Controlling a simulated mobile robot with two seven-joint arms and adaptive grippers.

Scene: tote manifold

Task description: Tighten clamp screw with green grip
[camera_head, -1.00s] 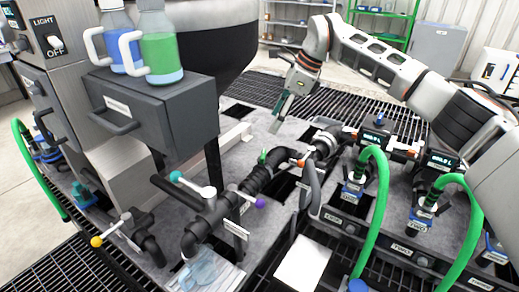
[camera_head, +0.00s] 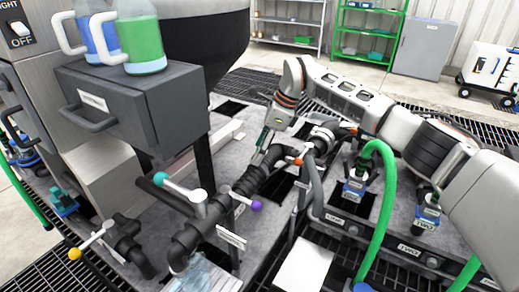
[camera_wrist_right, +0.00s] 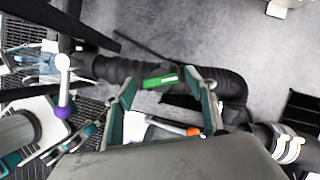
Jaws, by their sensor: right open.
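The clamp screw's green grip (camera_wrist_right: 160,80) shows in the right wrist view as a short green bar against a black ribbed pipe (camera_wrist_right: 210,78). My right gripper (camera_wrist_right: 162,88) is open, with one finger on each side of the green grip. I cannot tell whether either finger touches it. In the head view my right gripper (camera_head: 262,150) reaches down to the black pipe (camera_head: 245,187) from behind and hides the grip. My left gripper is in neither view.
A teal-knobbed valve lever (camera_head: 181,188) and a purple knob (camera_head: 256,205) stand left of my gripper. An orange-tipped lever (camera_head: 301,157) is close on its right. A green hose (camera_head: 385,215) arches further right. A dark box (camera_head: 135,105) with bottles stands at left.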

